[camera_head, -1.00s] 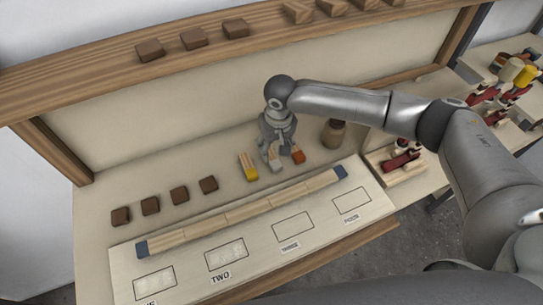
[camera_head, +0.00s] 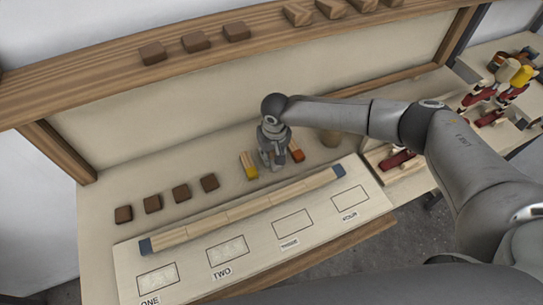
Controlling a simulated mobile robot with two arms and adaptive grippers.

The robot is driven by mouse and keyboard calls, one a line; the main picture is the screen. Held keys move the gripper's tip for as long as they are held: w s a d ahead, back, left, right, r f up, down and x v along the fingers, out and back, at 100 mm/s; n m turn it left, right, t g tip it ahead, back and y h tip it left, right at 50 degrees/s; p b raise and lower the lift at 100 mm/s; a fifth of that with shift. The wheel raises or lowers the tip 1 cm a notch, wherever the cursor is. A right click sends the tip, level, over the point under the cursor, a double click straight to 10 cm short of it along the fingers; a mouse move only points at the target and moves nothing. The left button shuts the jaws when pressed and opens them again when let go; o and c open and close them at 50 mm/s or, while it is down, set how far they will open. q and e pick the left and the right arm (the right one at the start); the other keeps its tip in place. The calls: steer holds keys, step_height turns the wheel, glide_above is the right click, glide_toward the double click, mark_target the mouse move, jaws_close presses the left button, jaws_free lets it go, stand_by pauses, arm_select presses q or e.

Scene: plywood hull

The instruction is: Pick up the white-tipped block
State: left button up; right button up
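My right gripper (camera_head: 272,160) points down at the table, between the yellow-tipped block (camera_head: 250,167) and the orange-tipped block (camera_head: 297,153). It is where the white-tipped block stood a second ago. That block is now largely hidden by the gripper's fingers. The fingers look close together, but I cannot tell whether they are shut on the block or only around it. My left gripper is not in view.
A board (camera_head: 355,230) with outlined, labelled spaces and a long wooden strip (camera_head: 225,218) lies in front. Several brown blocks (camera_head: 181,192) stand in a row at left. A wooden shelf (camera_head: 100,75) runs along the back.

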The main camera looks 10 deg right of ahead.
steer(key=shift+c, duration=1.4)
steer(key=shift+r, duration=0.1)
